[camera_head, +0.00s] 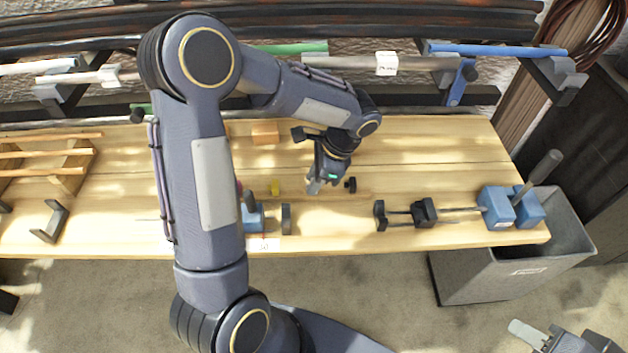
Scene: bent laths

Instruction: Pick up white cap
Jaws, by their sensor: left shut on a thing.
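My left gripper (322,180) hangs low over the middle of the wooden workbench, pointing down. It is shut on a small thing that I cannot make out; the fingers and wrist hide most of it. I cannot clearly pick out a white cap on the bench top. My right gripper (530,338) is low at the bottom right, over the floor in front of the bench, partly cut off by the frame; its opening is unclear.
The workbench (420,150) has a small wooden block (265,133), a yellow piece (275,187) and a blue clamp (496,207) at its right end. A grey bin (480,280) stands at the right. Pipes on a rack (500,50) line the back. My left arm hides the left middle.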

